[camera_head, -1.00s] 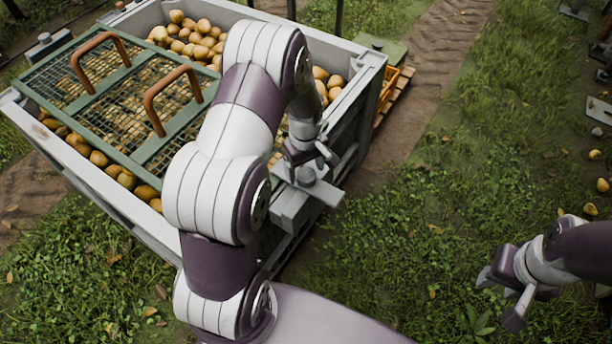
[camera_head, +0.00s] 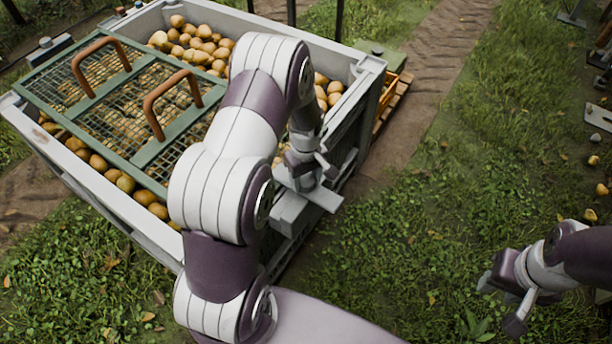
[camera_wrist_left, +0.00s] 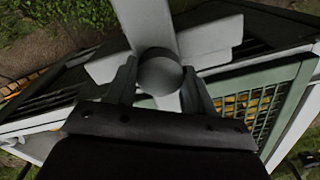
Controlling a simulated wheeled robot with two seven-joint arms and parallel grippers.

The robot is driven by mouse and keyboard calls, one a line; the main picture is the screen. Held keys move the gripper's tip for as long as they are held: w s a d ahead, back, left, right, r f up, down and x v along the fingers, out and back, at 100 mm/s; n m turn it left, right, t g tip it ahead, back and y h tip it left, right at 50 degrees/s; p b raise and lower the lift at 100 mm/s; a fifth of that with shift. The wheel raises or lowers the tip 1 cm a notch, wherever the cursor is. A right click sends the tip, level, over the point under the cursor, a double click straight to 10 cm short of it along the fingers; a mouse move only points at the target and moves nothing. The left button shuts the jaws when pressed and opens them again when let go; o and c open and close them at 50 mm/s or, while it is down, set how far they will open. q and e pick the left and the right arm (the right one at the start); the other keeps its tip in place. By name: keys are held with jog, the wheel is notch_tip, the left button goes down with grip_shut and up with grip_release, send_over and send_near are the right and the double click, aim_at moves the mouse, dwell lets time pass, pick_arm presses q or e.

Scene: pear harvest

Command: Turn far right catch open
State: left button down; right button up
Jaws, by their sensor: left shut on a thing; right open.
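My left gripper (camera_head: 308,172) is down at the right side of the grey bin (camera_head: 130,226), shut on the round knob of a grey catch (camera_head: 322,198). In the left wrist view, the fingers (camera_wrist_left: 160,88) stand on both sides of the knob (camera_wrist_left: 160,70). Grey bars of the catch (camera_wrist_left: 215,44) reach out beyond the knob. In the head view the knob is mostly hidden by the gripper. My right gripper (camera_head: 503,298) is open and empty over the grass at lower right.
A green mesh lid (camera_head: 112,108) with two brown handles lies over the left part of the bin, above many pears. A green piece with a knob (camera_head: 377,47) is at the bin's back right corner. Open grass (camera_head: 470,170) lies to the right.

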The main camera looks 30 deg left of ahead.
aim_at(306, 179)
pick_arm(q)
jog(key=m+p, duration=0.2)
jog(key=m, duration=0.1)
jog(key=shift+w+r, duration=0.1)
jog(key=shift+r, duration=0.2)
jog(key=m+p, duration=0.2)
jog(key=m, duration=0.3)
jog(key=m+p, duration=0.2)
jog(key=m, duration=0.2)
jog(key=shift+f+m, duration=0.1)
jog(key=shift+m, duration=0.2)
jog(key=m+p, duration=0.1)
jog(key=m, duration=0.3)
jog(key=shift+w+m, duration=0.1)
jog(key=shift+m, duration=0.6)
jog(key=shift+c, duration=2.1)
grip_release()
notch_tip(306, 179, up, 13)
jog(key=p, duration=0.1)
jog(key=shift+f, duration=0.2)
